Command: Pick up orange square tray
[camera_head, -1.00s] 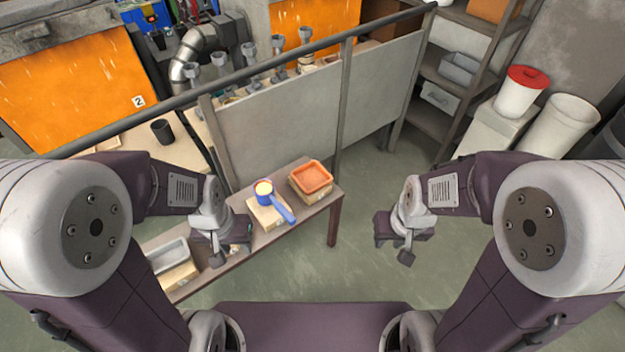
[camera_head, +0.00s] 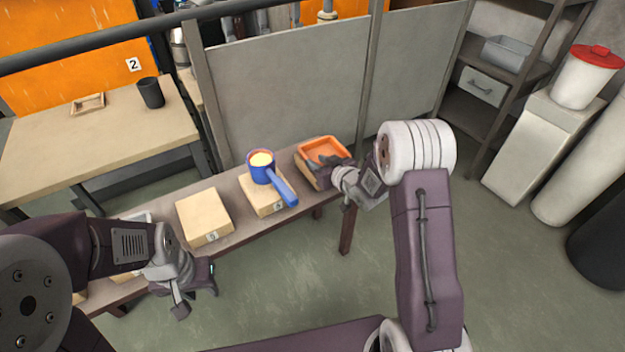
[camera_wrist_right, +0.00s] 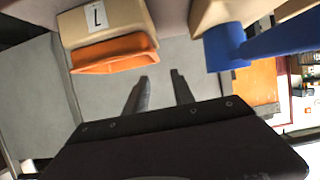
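The orange square tray (camera_head: 322,148) sits on a wooden block at the right end of the narrow bench in the head view. It also shows at upper left in the right wrist view (camera_wrist_right: 112,56). My right gripper (camera_head: 322,168) is close to the tray's front side in the head view and partly covers the block. In the right wrist view its two fingers (camera_wrist_right: 161,84) are spread with nothing between them, apart from the tray. My left gripper (camera_head: 192,300) hangs in front of the bench, away from the tray; its finger gap is unclear.
A blue ladle-like pot (camera_head: 262,168) stands on a block left of the tray, its handle pointing right and forward. An empty wooden block (camera_head: 205,212) is farther left. A grey panel (camera_head: 285,85) stands behind the bench. Open floor (camera_head: 510,270) lies at right.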

